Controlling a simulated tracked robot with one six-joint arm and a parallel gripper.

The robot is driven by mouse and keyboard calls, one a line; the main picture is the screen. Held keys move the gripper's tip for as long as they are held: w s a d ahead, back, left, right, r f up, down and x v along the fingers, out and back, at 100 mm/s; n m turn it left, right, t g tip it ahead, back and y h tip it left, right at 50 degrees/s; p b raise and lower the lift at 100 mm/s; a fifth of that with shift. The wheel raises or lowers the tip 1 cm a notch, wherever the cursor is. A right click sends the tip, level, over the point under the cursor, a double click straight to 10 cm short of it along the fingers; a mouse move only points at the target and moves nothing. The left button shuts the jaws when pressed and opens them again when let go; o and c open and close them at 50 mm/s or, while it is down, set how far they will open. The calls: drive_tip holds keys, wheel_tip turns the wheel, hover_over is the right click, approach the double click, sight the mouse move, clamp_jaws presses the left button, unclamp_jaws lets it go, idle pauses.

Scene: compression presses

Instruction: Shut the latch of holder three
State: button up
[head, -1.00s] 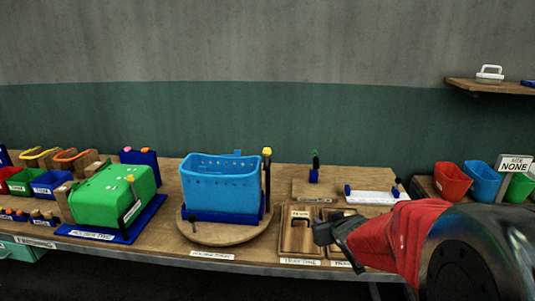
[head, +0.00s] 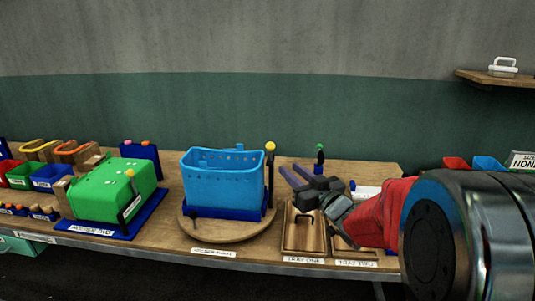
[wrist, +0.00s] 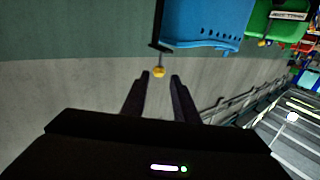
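A blue perforated basket (head: 222,180) sits in a dark blue base on a round wooden turntable (head: 190,230). The label in front of it is too blurred to read as holder three. A dark upright lever with a yellow knob (head: 270,147) stands at its right side. The yellow knob also shows in the wrist view (wrist: 159,72), with the basket (wrist: 205,22) beyond it. My gripper (head: 287,170) is right of the lever, fingers pointing up and left. In the wrist view my gripper (wrist: 159,79) is open and empty, the knob seen between its fingertips and apparently not gripped.
A green box (head: 112,190) on a blue base stands to the left. Wooden trays (head: 302,250) lie below my gripper. A green-topped blue post (head: 319,158) stands behind it. Red and blue bins (head: 488,163) are at the right. The bench front edge is clear.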

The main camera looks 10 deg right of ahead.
sight(271, 154)
drive_tip(key=shift+w, duration=0.1)
drive_tip(key=x, duration=1.3)
drive_tip(key=shift+w+a+f, duration=0.1)
drive_tip(key=shift+w+a, duration=0.05)
drive_tip(key=shift+w, duration=0.1)
drive_tip(key=shift+c, duration=0.6)
